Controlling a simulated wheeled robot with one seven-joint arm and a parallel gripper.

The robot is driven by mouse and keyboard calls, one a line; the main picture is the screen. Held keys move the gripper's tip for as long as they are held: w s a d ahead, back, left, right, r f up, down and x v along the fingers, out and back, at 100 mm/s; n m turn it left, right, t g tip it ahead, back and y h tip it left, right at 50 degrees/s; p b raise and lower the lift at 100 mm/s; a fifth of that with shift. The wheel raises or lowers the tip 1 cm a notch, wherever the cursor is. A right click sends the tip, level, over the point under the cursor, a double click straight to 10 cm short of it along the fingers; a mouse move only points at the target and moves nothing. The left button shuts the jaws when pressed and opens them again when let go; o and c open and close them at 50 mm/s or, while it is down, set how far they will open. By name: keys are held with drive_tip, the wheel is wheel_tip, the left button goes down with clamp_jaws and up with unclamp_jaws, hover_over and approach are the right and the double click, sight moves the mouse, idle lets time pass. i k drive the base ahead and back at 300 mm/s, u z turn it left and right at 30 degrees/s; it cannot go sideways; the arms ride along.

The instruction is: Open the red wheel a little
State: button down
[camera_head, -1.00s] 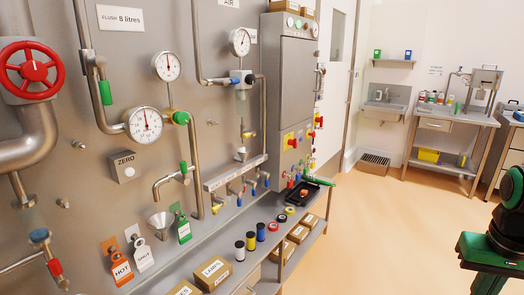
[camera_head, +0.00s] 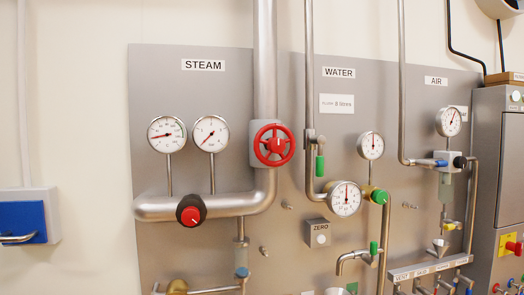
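The red wheel (camera_head: 274,145) is a spoked handwheel on the large steel pipe under the STEAM label, near the middle of the head view. It faces me and nothing covers it. Two round gauges, the left one (camera_head: 167,134) and the right one (camera_head: 211,134), stand to its left on thin stems above the horizontal pipe. My gripper is not in view, and no part of my arm shows.
A black knob with a red face (camera_head: 191,210) sits on the pipe, lower left of the wheel. A thin pipe with a green lever (camera_head: 320,165) and a water gauge (camera_head: 345,199) are close on its right. A blue-fronted box (camera_head: 24,222) is on the left wall.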

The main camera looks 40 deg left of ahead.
sight(277, 145)
drive_tip(key=u, duration=1.4)
